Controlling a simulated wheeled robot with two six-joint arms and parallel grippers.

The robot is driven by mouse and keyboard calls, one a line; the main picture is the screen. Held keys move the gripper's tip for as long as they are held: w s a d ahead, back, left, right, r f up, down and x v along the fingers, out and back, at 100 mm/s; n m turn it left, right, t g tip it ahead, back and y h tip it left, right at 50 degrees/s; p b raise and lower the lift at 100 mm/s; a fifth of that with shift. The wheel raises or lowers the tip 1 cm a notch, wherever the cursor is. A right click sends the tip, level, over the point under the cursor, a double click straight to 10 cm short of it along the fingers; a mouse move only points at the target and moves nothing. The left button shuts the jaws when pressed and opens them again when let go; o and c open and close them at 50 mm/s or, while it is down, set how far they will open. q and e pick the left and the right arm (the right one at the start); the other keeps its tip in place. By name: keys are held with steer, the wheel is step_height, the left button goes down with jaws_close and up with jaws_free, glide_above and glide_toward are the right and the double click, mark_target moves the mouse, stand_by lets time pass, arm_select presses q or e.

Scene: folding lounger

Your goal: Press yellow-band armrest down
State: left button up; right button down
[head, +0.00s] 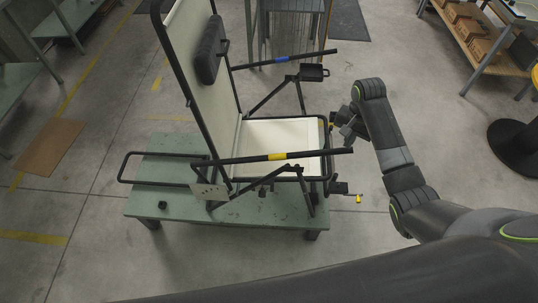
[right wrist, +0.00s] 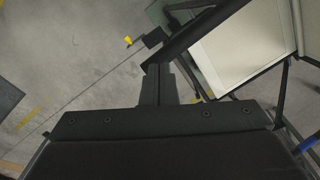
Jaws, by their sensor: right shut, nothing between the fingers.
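The folding lounger has a black tube frame, a cream backrest (head: 200,50) and a cream seat (head: 280,133). The yellow-band armrest (head: 235,160) is a black bar on the near side. It runs nearly level from the backrest out past the seat's right edge, with folding links below it. In the right wrist view a black bar (right wrist: 205,32), seemingly this armrest, slants past the fingertips. My right gripper (head: 343,128) is shut and empty near the armrest's outer end; it also shows in the right wrist view (right wrist: 158,72). I cannot tell whether it touches the bar. My left gripper is out of view.
The lounger stands on a low green table (head: 165,200) with a small black knob (head: 162,205) on it. The blue-band armrest (head: 310,56) is on the far side. A yellow-tipped lever (head: 358,199) sticks out below the near armrest.

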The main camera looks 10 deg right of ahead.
mark_target(345, 149)
steer(key=shift+f, duration=0.15)
steer(key=shift+f+b, duration=2.35)
steer(key=shift+f, duration=2.85)
step_height(345, 149, up, 5)
steer(key=p, duration=0.6)
steer(key=shift+r, duration=1.05)
